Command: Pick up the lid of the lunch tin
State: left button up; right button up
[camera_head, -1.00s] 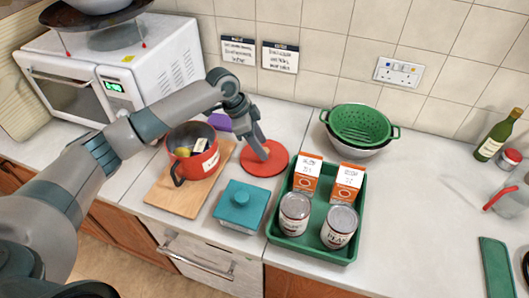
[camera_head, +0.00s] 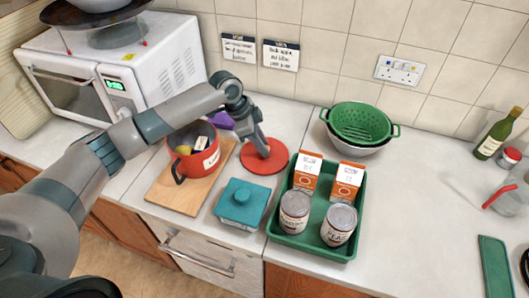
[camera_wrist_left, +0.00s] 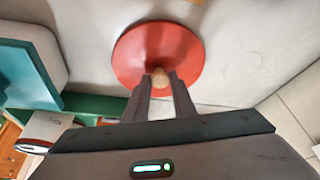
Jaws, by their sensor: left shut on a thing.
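A round red lid (camera_head: 279,161) with a small pale wooden knob (camera_wrist_left: 160,77) lies flat on the counter, as far as I can tell. My left gripper (camera_head: 264,152) reaches down over it, its fingers shut on the knob; in the left wrist view the fingertips (camera_wrist_left: 160,80) meet at the knob and the red disc (camera_wrist_left: 150,40) shows beyond. My right gripper is out of view.
A green tray (camera_head: 305,242) with two cartons and two cans stands right of the lid. A purple item (camera_head: 220,119) is behind the pot. A green colander (camera_head: 360,122) is behind the tray. The microwave (camera_head: 150,70) is at the back left.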

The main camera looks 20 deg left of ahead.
pick_arm(q)
jog(key=shift+r+b, duration=0.35)
jog(key=shift+r, duration=0.25)
notch_tip(320, 180, up, 9)
jog(key=b, duration=0.3)
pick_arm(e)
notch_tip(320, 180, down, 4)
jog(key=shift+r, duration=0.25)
